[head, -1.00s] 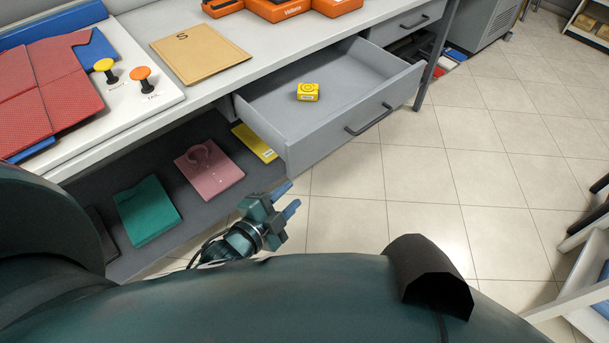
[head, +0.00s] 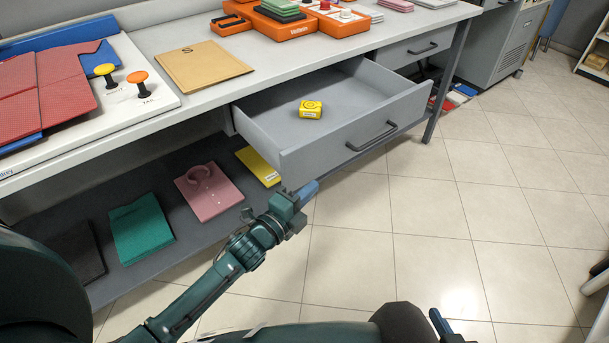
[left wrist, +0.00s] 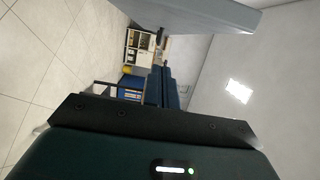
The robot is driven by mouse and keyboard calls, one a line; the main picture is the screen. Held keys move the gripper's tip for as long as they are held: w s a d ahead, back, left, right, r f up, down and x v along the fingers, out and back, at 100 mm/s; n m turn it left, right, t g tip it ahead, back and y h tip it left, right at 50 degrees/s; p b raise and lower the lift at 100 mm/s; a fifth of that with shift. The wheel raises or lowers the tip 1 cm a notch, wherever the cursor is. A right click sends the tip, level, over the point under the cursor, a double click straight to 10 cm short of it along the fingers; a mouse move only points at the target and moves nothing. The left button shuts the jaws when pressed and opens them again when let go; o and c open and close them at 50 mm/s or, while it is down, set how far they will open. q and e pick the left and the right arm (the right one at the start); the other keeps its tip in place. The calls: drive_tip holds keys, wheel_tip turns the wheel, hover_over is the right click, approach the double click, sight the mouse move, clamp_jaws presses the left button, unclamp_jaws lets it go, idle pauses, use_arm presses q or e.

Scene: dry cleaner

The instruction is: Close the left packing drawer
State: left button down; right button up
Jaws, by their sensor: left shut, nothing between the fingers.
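The left packing drawer (head: 325,154) is grey and stands pulled out from under the counter, with a dark bar handle (head: 372,137) on its front. My left gripper (head: 308,192) is shut and empty, just below and in front of the drawer's near left corner. In the left wrist view its blue fingers (left wrist: 160,88) are together, and a grey panel, apparently the drawer (left wrist: 200,12), crosses the top. A blue fingertip of my right gripper (head: 440,322) shows at the bottom of the head view; its jaw opening is unclear.
A second drawer (head: 415,48) to the right is shut. The counter (head: 185,68) holds a brown envelope (head: 202,65), red folded cloth and orange trays. A lower shelf (head: 190,240) carries green, pink and yellow flat items. The tiled floor in front of the drawer is clear.

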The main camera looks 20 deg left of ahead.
sight(304, 175)
use_arm(q)
drive_tip(key=w, duration=0.1)
drive_tip(key=w+a, duration=0.1)
drive_tip(key=w, duration=0.2)
drive_tip(key=shift+w+a, duration=0.15)
drive_tip(key=shift+a, duration=0.15)
drive_tip(key=shift+w+a, duration=0.25)
drive_tip(key=shift+a, duration=0.1)
